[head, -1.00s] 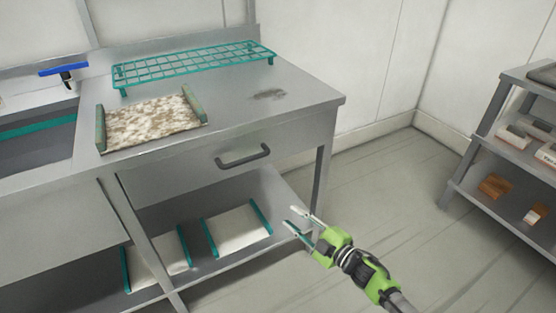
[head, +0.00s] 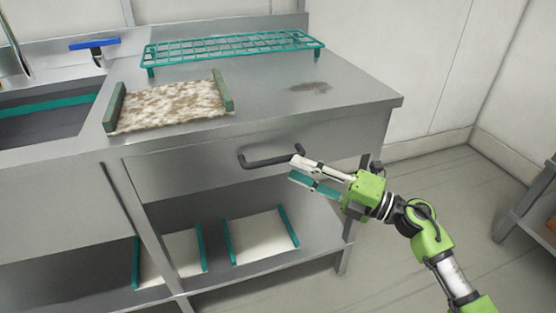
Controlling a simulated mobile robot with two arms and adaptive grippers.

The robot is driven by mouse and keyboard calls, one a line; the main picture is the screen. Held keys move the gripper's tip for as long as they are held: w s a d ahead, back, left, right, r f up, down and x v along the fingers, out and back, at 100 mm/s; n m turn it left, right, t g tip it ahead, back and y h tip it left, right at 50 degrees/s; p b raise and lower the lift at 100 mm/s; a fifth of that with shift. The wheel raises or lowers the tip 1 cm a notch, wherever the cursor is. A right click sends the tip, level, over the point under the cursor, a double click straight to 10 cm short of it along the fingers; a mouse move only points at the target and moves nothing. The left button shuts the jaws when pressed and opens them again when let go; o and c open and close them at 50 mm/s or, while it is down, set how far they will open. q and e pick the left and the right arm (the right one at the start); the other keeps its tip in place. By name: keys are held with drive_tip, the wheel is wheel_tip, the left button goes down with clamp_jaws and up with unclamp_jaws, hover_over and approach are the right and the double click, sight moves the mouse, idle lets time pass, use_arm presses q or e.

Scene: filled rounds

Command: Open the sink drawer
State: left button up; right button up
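The sink drawer (head: 200,167) is a grey metal front under the counter top, and it looks closed. Its dark bar handle (head: 270,160) is on the middle of the front. My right gripper (head: 293,170) comes in from the right, with its fingers pointing left at the right end of the handle. Its fingers are parted, one pale and one teal. The upper fingertip overlaps the handle's right end in the picture; I cannot tell whether it touches. My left gripper is not in view.
On the counter (head: 270,103) are a teal wire rack (head: 235,47) and a speckled tray (head: 170,105) with green ends. A sink basin (head: 45,115) is at the left. White trays (head: 262,235) lie on the lower shelf. Floor at the right is free, with a shelf unit (head: 530,215) at the edge.

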sight(277, 158)
drive_tip(key=x, duration=0.6)
drive_tip(key=shift+w+a, duration=0.15)
drive_tip(key=shift+a, duration=0.05)
clamp_jaws()
